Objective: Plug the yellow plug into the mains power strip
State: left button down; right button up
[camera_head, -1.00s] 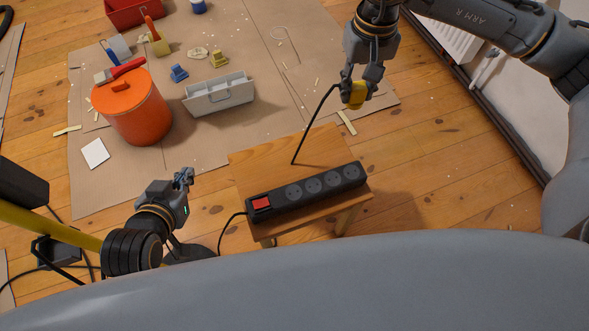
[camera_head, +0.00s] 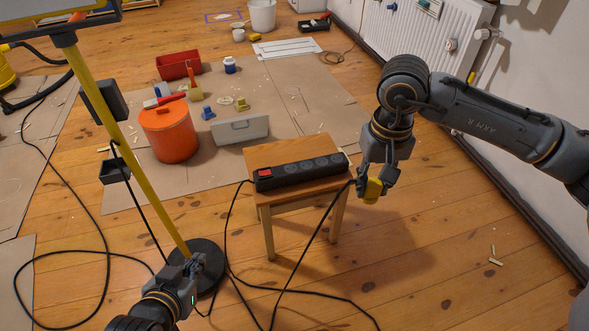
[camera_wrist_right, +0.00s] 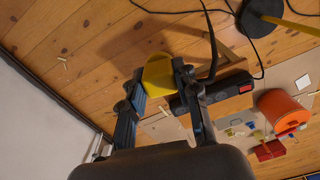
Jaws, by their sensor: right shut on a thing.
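My right gripper (camera_head: 371,184) is shut on the yellow plug (camera_head: 374,190) and holds it in the air to the right of the wooden stool (camera_head: 318,146). In the right wrist view the plug (camera_wrist_right: 157,75) sits between the two fingers. Its black cable hangs from it down to the floor in front of the stool. The black mains power strip (camera_head: 300,172) lies along the stool's top, with a red switch at its left end and a row of round sockets. The plug is apart from the strip. My left gripper (camera_head: 190,266) is low at the left, by the stand's base; its fingers are unclear.
A yellow stand (camera_head: 140,150) on a round black base (camera_head: 205,265) rises at the left, with loose cables on the floor. A radiator (camera_head: 425,40) lines the right wall.

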aim_at(293, 173)
jog(key=u, duration=2.7)
jog(key=k+l, duration=0.2)
jog(key=l, duration=0.2)
jog(key=k+l, duration=0.25)
jog(key=l, duration=0.15)
jog(key=k+l, duration=0.2)
jog(key=l, duration=0.2)
jog(key=k+l, duration=0.2)
jog(key=l, duration=0.2)
jog(key=k+l, duration=0.25)
jog(key=l, duration=0.15)
jog(key=k+l, duration=0.2)
jog(key=l, duration=0.25)
jog(key=k+l, duration=0.25)
jog(key=l, duration=0.15)
